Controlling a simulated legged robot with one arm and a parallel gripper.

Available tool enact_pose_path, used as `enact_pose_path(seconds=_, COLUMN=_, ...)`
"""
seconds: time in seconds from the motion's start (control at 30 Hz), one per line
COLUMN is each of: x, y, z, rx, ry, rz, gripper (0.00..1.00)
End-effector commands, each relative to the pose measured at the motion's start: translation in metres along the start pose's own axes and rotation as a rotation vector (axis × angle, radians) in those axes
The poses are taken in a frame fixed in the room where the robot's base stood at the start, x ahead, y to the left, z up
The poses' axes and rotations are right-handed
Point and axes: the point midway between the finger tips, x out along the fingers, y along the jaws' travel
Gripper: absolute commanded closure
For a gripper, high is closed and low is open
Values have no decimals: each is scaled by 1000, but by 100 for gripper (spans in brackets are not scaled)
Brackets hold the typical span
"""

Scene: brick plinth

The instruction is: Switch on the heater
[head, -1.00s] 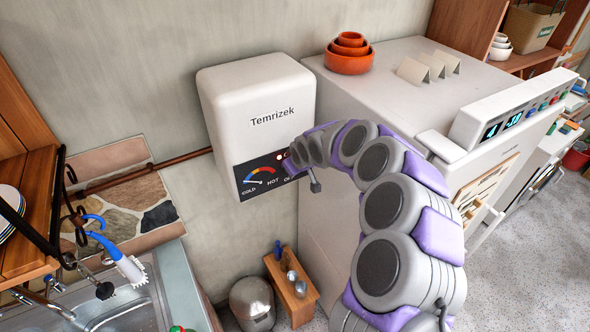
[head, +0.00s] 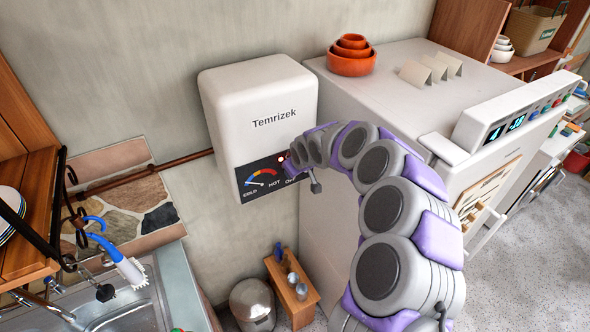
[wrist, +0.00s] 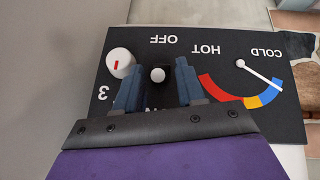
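The white heater (head: 255,100), labelled Temrizek, hangs on the wall. Its dark control panel (head: 243,191) carries a temperature dial (head: 262,180), whose needle points to the cold, blue end in the wrist view (wrist: 262,76). The wrist view shows the panel upside down, with a white knob with a red mark (wrist: 120,63) and a white-tipped toggle switch (wrist: 157,75) below the word OFF. My gripper (wrist: 158,76) is at the panel, its two fingers apart on either side of the switch tip. I cannot tell whether they touch it. The gripper hides the lettering beneath the switch.
A large white appliance (head: 385,75) stands right of the heater, bearing orange bowls (head: 351,62). A sink (head: 110,312) and wooden shelf (head: 22,235) are at left. A small wooden stool (head: 300,310) and a metal bin (head: 252,305) stand below the heater.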

Motion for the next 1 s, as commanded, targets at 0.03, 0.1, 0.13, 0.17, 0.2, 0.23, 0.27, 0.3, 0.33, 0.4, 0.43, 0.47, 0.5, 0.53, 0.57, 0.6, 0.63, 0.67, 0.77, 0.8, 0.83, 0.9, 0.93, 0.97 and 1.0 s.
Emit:
enact_pose_path(seconds=0.03, x=0, y=0, z=0, rx=0, ry=0, rz=0, gripper=62)
enact_pose_path(seconds=0.1, x=0, y=0, z=1, rx=0, ry=0, rz=0, gripper=62)
enact_pose_path(seconds=0.13, x=-1, y=0, z=1, rx=0, ry=0, rz=0, gripper=62)
enact_pose_path(seconds=0.17, x=-1, y=0, z=1, rx=0, ry=0, rz=0, gripper=62)
enact_pose_path(seconds=0.2, x=-2, y=0, z=1, rx=0, ry=1, rz=0, gripper=62)
enact_pose_path(seconds=0.23, x=-3, y=0, z=1, rx=0, ry=1, rz=0, gripper=62)
enact_pose_path(seconds=0.27, x=-4, y=0, z=1, rx=0, ry=2, rz=0, gripper=62)
enact_pose_path(seconds=0.3, x=-6, y=0, z=1, rx=0, ry=3, rz=0, gripper=62)
enact_pose_path(seconds=0.33, x=-8, y=1, z=1, rx=0, ry=3, rz=0, gripper=62)
enact_pose_path(seconds=0.4, x=-14, y=1, z=1, rx=1, ry=4, rz=-1, gripper=62)
enact_pose_path(seconds=0.43, x=-17, y=1, z=1, rx=1, ry=4, rz=0, gripper=62)
enact_pose_path(seconds=0.47, x=-20, y=1, z=1, rx=1, ry=4, rz=0, gripper=62)
enact_pose_path(seconds=0.5, x=-26, y=0, z=1, rx=0, ry=3, rz=0, gripper=62)
enact_pose_path(seconds=0.53, x=-30, y=0, z=1, rx=0, ry=3, rz=0, gripper=62)
enact_pose_path(seconds=0.57, x=-35, y=0, z=1, rx=0, ry=4, rz=0, gripper=62)
enact_pose_path(seconds=0.6, x=-43, y=0, z=0, rx=1, ry=5, rz=0, gripper=62)
enact_pose_path(seconds=0.63, x=-48, y=0, z=0, rx=0, ry=5, rz=0, gripper=62)
enact_pose_path(seconds=0.67, x=-53, y=0, z=0, rx=-1, ry=4, rz=0, gripper=62)
enact_pose_path(seconds=0.77, x=-70, y=0, z=0, rx=0, ry=1, rz=1, gripper=62)
enact_pose_path(seconds=0.8, x=-77, y=0, z=0, rx=1, ry=3, rz=2, gripper=62)
enact_pose_path(seconds=0.83, x=-83, y=0, z=-1, rx=1, ry=4, rz=2, gripper=62)
enact_pose_path(seconds=0.9, x=-95, y=0, z=-2, rx=1, ry=4, rz=2, gripper=62)
enact_pose_path(seconds=0.93, x=-100, y=0, z=-2, rx=0, ry=4, rz=2, gripper=62)
enact_pose_path(seconds=0.97, x=-106, y=0, z=-2, rx=-1, ry=3, rz=2, gripper=62)
enact_pose_path(seconds=1.0, x=-113, y=-1, z=-2, rx=-1, ry=2, rz=2, gripper=62)
